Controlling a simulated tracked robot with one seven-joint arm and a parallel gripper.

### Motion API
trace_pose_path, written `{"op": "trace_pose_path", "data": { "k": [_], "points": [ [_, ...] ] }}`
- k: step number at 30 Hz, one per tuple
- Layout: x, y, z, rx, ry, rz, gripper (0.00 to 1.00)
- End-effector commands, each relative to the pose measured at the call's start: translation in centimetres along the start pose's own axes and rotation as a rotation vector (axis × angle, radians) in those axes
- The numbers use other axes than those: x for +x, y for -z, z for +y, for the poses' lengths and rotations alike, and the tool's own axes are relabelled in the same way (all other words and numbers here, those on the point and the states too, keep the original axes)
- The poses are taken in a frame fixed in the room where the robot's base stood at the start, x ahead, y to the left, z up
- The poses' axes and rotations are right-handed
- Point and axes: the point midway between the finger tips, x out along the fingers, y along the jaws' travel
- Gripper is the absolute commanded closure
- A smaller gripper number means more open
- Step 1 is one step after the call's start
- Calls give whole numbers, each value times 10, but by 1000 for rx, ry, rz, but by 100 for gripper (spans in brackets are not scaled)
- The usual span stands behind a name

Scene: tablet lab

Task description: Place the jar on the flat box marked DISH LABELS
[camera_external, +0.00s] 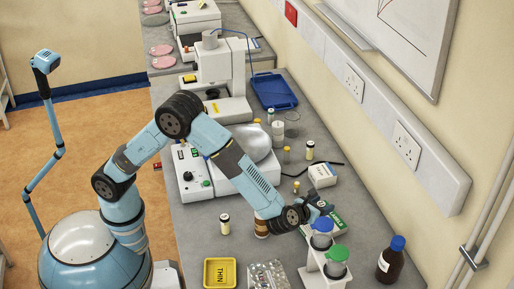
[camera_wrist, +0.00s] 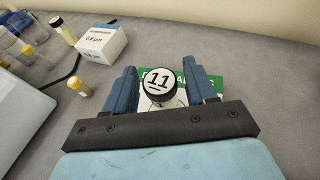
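A jar (camera_wrist: 158,84) with a black-rimmed white lid marked 11 stands between my gripper's two blue fingers in the wrist view. My gripper (camera_wrist: 160,75) is close around it; I cannot tell whether both fingers touch it. The flat green-and-white box (camera_wrist: 210,86) lies beneath, with part of its lettering showing; the jar and right finger cover the rest. The jar's base is hidden, so contact with the box is unclear.
A white carton (camera_wrist: 101,44) and a small vial (camera_wrist: 80,87) stand left of the box. A rack with blue- and green-capped bottles (camera_external: 322,232), a brown bottle (camera_external: 391,260), a brown jar (camera_external: 262,228) and a yellow tray (camera_external: 220,272) are nearby.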

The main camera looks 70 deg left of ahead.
Motion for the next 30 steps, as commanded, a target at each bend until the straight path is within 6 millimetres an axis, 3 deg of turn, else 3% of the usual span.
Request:
{"op": "trace_pose_path", "data": {
  "k": [11, 14, 30],
  "points": [
    [-1, -3, 0, -1, 0, 0, 37],
    [-11, -2, -1, 0, 2, 0, 37],
    [-104, -2, 0, 1, 1, 0, 37]
  ]
}}
